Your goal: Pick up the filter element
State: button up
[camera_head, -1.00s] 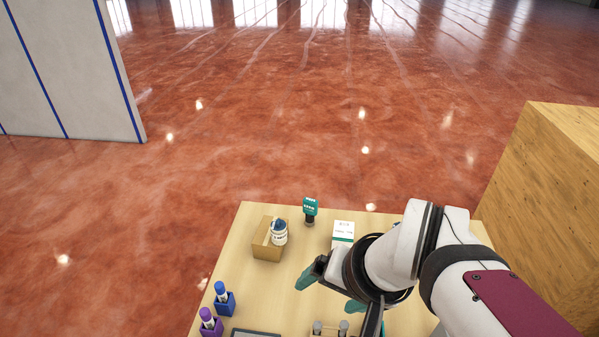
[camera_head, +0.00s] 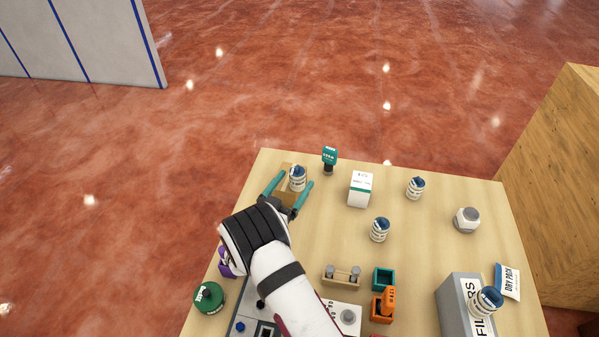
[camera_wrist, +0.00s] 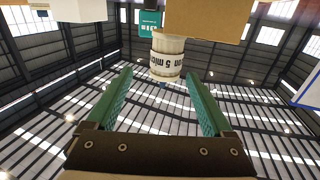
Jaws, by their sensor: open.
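A filter element (camera_head: 297,176), a white cylinder with dark lettering and a blue end, stands at the brown box near the table's far left corner. My gripper (camera_head: 294,183) is open there, with one teal finger on either side of it in the head view. In the wrist view, the filter element (camera_wrist: 167,55) reads "5 micron" and lies beyond the fingertips, toward the right finger, with no visible contact. Similar white cylinders with blue ends stand mid-table (camera_head: 380,230), farther back (camera_head: 416,188) and at the grey FILTERS box (camera_head: 487,300).
The brown box (camera_wrist: 212,16) is close beside the filter element. A teal-topped tool (camera_head: 329,158) and a white-green carton (camera_head: 360,189) stand to its right. A grey-white knob (camera_head: 466,220), orange and teal holders (camera_head: 384,279) and a green round part (camera_head: 209,297) are farther off.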

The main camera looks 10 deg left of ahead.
aim_at(301, 168)
jog(key=x, duration=0.7)
jog(key=shift+w+a, duration=0.25)
grip_shut()
